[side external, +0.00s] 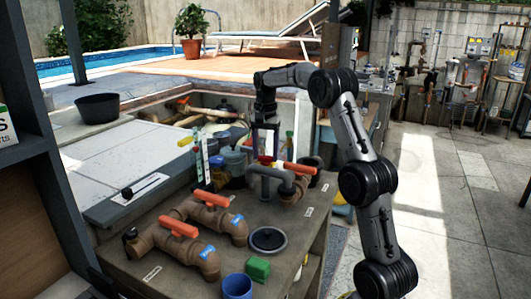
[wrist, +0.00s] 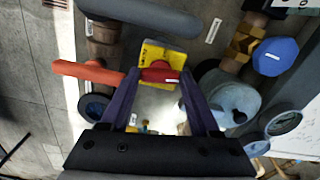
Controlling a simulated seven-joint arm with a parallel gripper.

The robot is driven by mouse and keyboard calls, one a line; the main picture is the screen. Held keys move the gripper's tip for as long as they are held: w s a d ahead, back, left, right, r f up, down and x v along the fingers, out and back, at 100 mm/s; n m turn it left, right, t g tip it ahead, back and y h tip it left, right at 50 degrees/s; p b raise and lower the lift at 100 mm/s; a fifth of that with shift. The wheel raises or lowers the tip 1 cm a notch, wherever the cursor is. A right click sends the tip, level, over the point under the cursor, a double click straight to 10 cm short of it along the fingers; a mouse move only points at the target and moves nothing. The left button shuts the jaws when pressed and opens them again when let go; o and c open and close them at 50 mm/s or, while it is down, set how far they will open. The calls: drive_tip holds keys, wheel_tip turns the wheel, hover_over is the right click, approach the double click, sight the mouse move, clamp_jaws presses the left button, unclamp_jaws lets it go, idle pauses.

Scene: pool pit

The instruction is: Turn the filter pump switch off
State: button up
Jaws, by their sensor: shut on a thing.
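In the wrist view, a yellow switch box (wrist: 166,54) carries a red knob (wrist: 160,76). The red knob also shows in the side view (side external: 265,159), low between my fingers. My gripper (wrist: 158,79) has a dark purple finger on each side of the knob and is shut on it. In the side view my gripper (side external: 265,154) points down over the back of the bench. The box is mostly hidden by my gripper and pipes in the side view, and I cannot read a switch marking.
An orange valve handle (wrist: 85,72) lies close left of my fingers, with a grey pipe (wrist: 140,15) above. A blue-grey canister (wrist: 236,100) is close right. On the bench are brown valves with orange handles (side external: 179,226), a black lid (side external: 268,240), a green block (side external: 257,269) and a blue cup (side external: 237,286).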

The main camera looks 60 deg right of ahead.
drive_tip(key=n, duration=1.2)
drive_tip(key=shift+n, duration=1.9)
drive_tip(key=o, duration=1.4)
drive_tip(key=shift+c, duration=0.2)
wheel_tip(320, 180, up, 14)
